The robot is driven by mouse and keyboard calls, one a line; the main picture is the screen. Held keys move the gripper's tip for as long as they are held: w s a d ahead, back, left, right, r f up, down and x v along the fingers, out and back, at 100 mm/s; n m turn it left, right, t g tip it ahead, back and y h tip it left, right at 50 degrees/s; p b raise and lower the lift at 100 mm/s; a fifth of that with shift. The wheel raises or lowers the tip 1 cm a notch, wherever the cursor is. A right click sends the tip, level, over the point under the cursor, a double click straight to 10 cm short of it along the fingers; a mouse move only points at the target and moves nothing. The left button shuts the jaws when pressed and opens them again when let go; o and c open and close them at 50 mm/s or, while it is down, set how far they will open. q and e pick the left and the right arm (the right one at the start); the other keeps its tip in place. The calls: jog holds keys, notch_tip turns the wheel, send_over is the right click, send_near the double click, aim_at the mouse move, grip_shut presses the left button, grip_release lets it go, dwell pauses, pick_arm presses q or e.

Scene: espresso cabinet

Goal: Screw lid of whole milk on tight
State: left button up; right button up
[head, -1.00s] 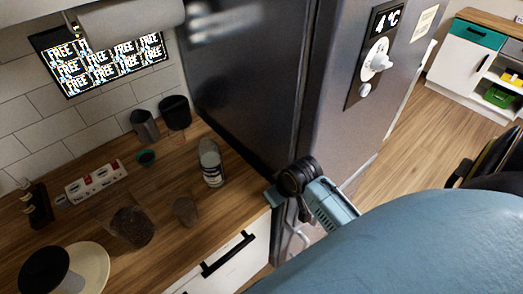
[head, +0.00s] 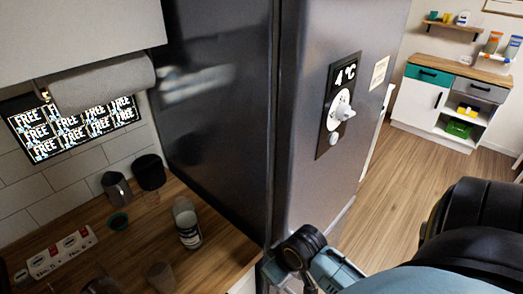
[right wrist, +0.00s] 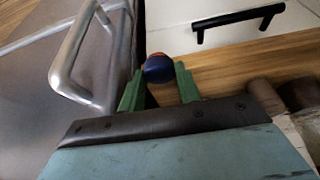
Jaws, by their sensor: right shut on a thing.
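The milk bottle (head: 187,226) stands upright on the wooden counter beside the fridge in the head view. It is pale with a dark-and-white label, and I see no lid on its top. In the right wrist view, a small dark blue lid with an orange patch (right wrist: 158,68) sits between the green fingertips of my right gripper (right wrist: 158,80), which is shut on it. My right arm (head: 325,266) shows in front of the fridge in the head view, apart from the bottle. Its fingertips and the lid cannot be made out there. My left gripper is out of view.
The tall fridge (head: 225,120) stands right of the counter; its metal handle (right wrist: 72,60) is close left of my right gripper. A power strip (head: 62,250), a dark cup (head: 150,172), a grey pitcher (head: 117,187) and a glass (head: 161,277) stand on the counter. A black drawer handle (right wrist: 238,22) shows too.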

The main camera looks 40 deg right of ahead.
jog(key=w+a+r+b, duration=0.3)
jog(key=w+a+b, duration=0.2)
jog(key=b, duration=0.3)
jog(key=w+a+r+b, duration=0.3)
jog(key=w+a+b, duration=0.2)
jog(key=w+b, duration=0.3)
jog(key=shift+r+m, duration=0.3)
jog(key=shift+s, duration=0.15)
